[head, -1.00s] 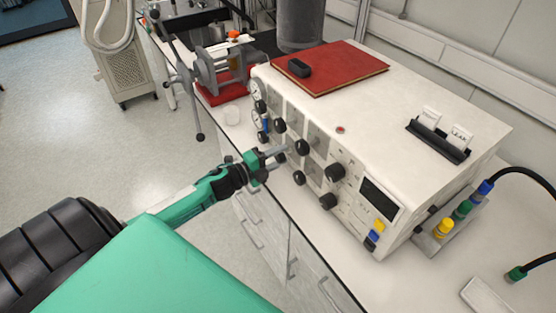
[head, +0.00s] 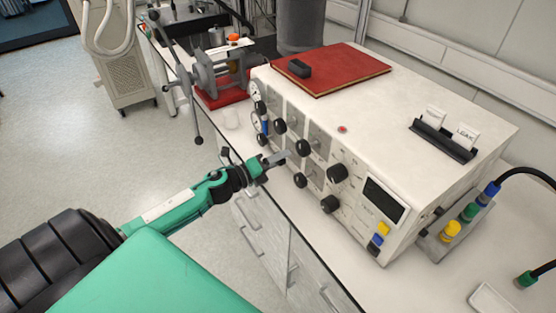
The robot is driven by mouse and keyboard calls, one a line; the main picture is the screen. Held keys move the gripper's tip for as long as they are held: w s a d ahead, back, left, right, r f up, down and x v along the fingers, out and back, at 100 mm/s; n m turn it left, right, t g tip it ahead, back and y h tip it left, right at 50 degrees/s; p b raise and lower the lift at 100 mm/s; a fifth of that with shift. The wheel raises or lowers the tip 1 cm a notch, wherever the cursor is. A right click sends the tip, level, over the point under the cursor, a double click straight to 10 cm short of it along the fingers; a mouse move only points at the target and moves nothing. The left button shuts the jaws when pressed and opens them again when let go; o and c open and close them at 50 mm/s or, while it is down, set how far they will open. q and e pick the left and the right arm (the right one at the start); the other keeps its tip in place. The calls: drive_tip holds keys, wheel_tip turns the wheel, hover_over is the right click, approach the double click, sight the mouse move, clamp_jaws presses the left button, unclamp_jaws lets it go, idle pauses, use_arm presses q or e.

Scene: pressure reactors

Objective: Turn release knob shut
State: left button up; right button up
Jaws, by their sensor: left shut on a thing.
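The white control box (head: 430,90) stands on the bench, with several black knobs in two rows on its front panel. An upper knob (head: 303,147) and a lower knob (head: 300,180) show clear of my gripper. My left gripper (head: 280,158) reaches the panel from the left, at the lower row between these knobs and the left ones. It is shut on a knob that its fingers mostly hide. Panel labels are too small to read, so I cannot tell which knob is the release knob. My right gripper is out of view.
A red book (head: 345,72) with a black object (head: 298,68) lies on the box. A card holder (head: 443,140) stands on its right side. A clamp-like device (head: 215,75) is at the back left.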

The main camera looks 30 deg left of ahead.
use_arm(q)
drive_tip(key=shift+f, duration=0.1)
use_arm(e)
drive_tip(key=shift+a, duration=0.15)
use_arm(q)
drive_tip(key=o, duration=1)
drive_tip(key=shift+c, duration=0.2)
drive_tip(key=shift+s+a, duration=0.2)
drive_tip(key=shift+s, duration=0.25)
drive_tip(key=b+v, duration=0.3)
drive_tip(key=v, duration=1)
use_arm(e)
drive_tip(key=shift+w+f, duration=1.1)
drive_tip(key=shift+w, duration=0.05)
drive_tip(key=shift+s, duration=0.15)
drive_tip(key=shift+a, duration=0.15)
